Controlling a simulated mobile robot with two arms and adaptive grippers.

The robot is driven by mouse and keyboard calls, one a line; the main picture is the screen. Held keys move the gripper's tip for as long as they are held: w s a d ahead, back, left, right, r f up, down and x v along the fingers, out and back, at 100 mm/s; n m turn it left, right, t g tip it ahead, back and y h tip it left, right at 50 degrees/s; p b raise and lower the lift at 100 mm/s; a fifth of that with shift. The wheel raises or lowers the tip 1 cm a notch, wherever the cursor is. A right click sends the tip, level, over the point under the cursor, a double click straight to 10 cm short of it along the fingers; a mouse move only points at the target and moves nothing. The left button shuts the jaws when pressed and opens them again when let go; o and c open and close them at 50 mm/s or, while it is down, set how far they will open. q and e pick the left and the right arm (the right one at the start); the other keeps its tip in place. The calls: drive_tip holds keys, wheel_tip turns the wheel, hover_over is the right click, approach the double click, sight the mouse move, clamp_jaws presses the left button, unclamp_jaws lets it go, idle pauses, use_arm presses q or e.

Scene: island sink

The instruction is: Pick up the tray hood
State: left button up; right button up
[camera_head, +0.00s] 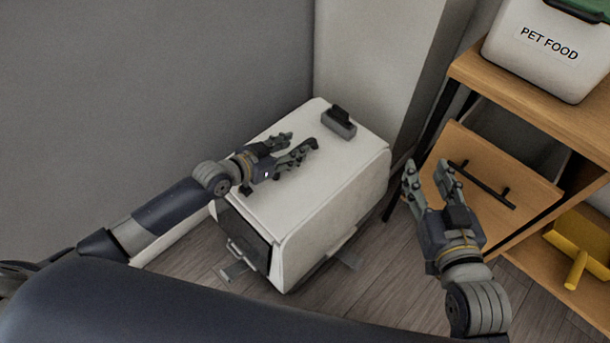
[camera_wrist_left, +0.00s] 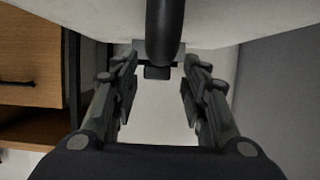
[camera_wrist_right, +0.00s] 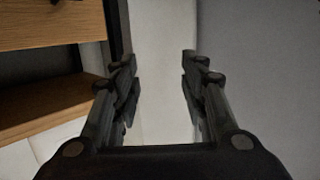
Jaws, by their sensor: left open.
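The tray hood (camera_head: 335,185) is a white, rounded box cover on the floor against the grey wall. A dark handle (camera_head: 312,143) lies along its top, partly hidden by my left gripper. My left gripper (camera_head: 300,146) is open at the top of the hood by this handle. In the left wrist view the dark handle (camera_wrist_left: 165,30) shows between the two spread fingers, with a gap on each side; contact cannot be told. My right gripper (camera_head: 428,170) is open and empty, right of the hood and apart from it. Its spread fingers (camera_wrist_right: 158,80) show in the right wrist view.
A small grey-black block (camera_head: 338,123) sits on the hood's back end. A wooden shelf unit (camera_head: 570,110) stands at right, with a white pet food bin (camera_head: 545,55) on top and a yellow dustpan-like item (camera_head: 580,245) below. Bare floor (camera_head: 345,310) shows in front.

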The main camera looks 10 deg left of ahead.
sight(303, 144)
use_arm(q)
drive_tip(key=shift+w+d+f, duration=0.1)
drive_tip(key=shift+w+d, duration=0.05)
drive_tip(key=shift+w, duration=0.05)
drive_tip(key=b+x, duration=0.2)
drive_tip(key=x, duration=0.2)
drive_tip(key=shift+d+f, duration=0.15)
drive_tip(key=shift+f, duration=0.15)
drive_tip(key=shift+w+d, duration=0.2)
drive_tip(key=shift+w, duration=0.1)
use_arm(e)
wheel_tip(303, 144, up, 11)
drive_tip(key=a+t+y, duration=0.1)
drive_tip(key=t+y, duration=0.1)
drive_tip(key=t, duration=0.4)
drive_tip(key=shift+s+a+r, duration=0.2)
drive_tip(key=shift+s, duration=0.05)
use_arm(q)
clamp_jaws()
drive_tip(key=shift+w+r, duration=0.1)
drive_tip(key=shift+r, duration=0.05)
